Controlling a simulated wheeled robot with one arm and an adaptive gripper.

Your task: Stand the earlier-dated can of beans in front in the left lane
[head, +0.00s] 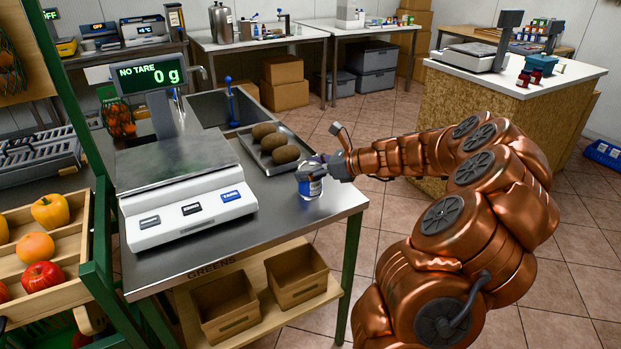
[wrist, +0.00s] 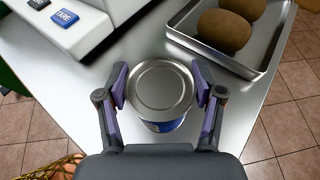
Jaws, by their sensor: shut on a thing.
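A can with a bare metal lid and a blue and white label (head: 311,189) is at the right part of the steel counter (head: 285,225). My gripper (head: 312,170) has it from above. In the wrist view the can's round lid (wrist: 162,87) is between the two purple-padded fingers of my gripper (wrist: 161,76), which is shut on it. I cannot tell whether the can's base touches the counter. No date can be read on it. No lanes and no second can of beans can be made out.
A white scale (head: 190,215) reading 0 g stands left of the can. A metal tray (head: 265,155) with several brown, oval items lies just behind it. The counter's front right corner is bare. Wooden bins (head: 225,305) sit on a shelf below.

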